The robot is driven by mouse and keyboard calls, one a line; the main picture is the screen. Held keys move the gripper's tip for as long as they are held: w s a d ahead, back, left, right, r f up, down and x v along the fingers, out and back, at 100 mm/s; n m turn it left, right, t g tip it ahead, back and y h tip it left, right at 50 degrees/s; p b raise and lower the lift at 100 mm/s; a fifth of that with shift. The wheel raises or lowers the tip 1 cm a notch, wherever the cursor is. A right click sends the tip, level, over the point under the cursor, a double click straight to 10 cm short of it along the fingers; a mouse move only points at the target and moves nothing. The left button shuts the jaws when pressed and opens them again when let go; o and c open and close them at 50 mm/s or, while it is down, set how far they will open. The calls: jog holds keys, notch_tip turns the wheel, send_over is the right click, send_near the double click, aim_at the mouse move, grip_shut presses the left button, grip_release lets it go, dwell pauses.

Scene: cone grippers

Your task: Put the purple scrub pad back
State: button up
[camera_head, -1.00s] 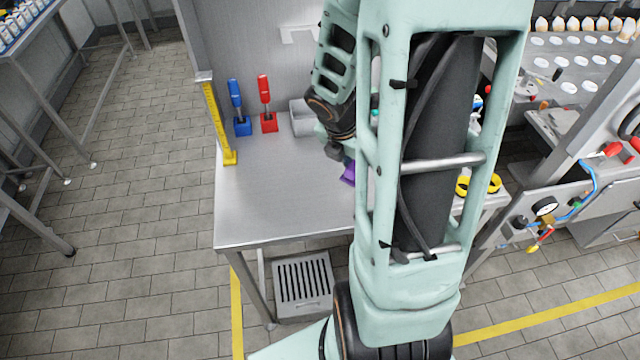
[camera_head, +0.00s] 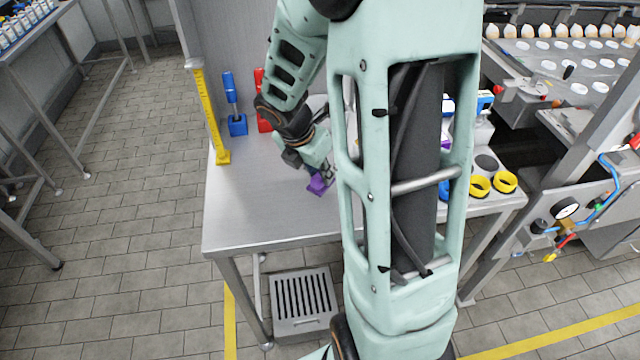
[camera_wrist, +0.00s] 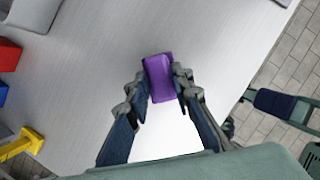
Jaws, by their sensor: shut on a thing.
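The purple scrub pad (camera_head: 318,184) is a small block above the steel table (camera_head: 250,215), left of my upper arm in the head view. My gripper (camera_head: 310,172) is shut on it. In the wrist view the purple pad (camera_wrist: 159,78) sits between the two fingertips of my gripper (camera_wrist: 160,84), with bare table behind it. I cannot tell how far the pad is above the table. The place where the pad belongs cannot be made out; my arm hides the middle of the table.
A blue tool in a blue block (camera_head: 236,122), a red one (camera_head: 262,120) and a yellow upright gauge (camera_head: 211,115) stand at the back left. Yellow rings (camera_head: 480,186) lie at the right end. The front left of the table is clear.

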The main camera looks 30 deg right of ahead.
jog(key=shift+d+f+b, duration=0.1)
jog(key=shift+f+b, duration=0.75)
jog(key=shift+f, duration=0.4)
jog(key=shift+f, duration=0.1)
jog(key=o, duration=1)
jog(key=p+v, duration=0.2)
jog(key=v, duration=1)
jog(key=shift+s+p, duration=0.15)
jog(key=shift+p, duration=0.15)
